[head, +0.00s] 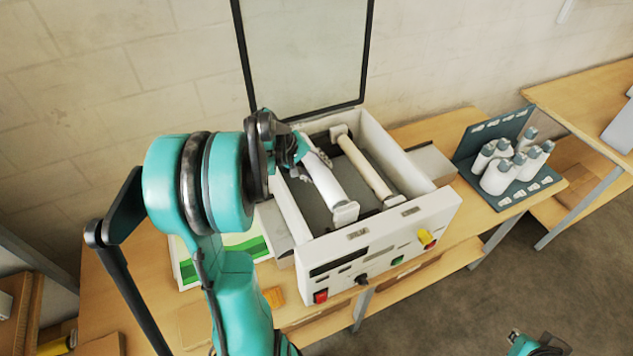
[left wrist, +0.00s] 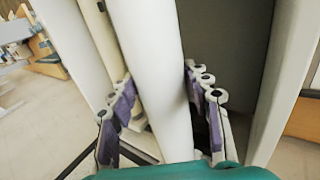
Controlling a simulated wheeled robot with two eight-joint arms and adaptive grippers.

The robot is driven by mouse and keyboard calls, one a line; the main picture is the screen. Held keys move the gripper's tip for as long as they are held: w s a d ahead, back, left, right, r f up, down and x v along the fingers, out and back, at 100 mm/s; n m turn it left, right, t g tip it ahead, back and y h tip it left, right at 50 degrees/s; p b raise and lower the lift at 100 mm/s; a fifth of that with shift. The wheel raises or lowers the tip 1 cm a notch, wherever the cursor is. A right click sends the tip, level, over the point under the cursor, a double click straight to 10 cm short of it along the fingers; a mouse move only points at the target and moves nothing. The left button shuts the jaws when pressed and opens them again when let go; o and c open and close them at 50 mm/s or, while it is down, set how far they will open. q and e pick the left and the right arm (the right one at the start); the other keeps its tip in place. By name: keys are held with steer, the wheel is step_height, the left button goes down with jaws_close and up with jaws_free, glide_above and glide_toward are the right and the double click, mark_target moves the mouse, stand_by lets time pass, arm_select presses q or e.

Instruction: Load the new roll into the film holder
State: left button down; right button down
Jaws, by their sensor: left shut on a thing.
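The white roll (head: 325,183) is inside the open laminator (head: 375,245), lying lengthwise on the left of the bay. Its near end is at a white end block (head: 345,212); I cannot tell whether it is seated there. My left gripper (head: 302,158) is shut on the roll near its far end and hides that end. In the left wrist view the fingers (left wrist: 165,110) lie on both sides of the roll (left wrist: 150,50). A cream roll (head: 365,168) lies parallel on the right. My right gripper (head: 540,345) is partly in view at the bottom right, away from the laminator.
The laminator's framed lid (head: 305,50) stands open at the back. A dark rack with white bottles (head: 500,175) stands to the right on the wooden table (head: 425,130). A green and white sheet or box (head: 190,268) lies left of the laminator, behind my left arm.

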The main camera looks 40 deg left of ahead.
arm_select(q)
steer(key=shift+f, duration=2.45)
steer(key=shift+b, duration=0.3)
steer(key=shift+f+b, duration=0.4)
steer(key=c, duration=1)
jaws_free()
steer(key=shift+r, duration=0.1)
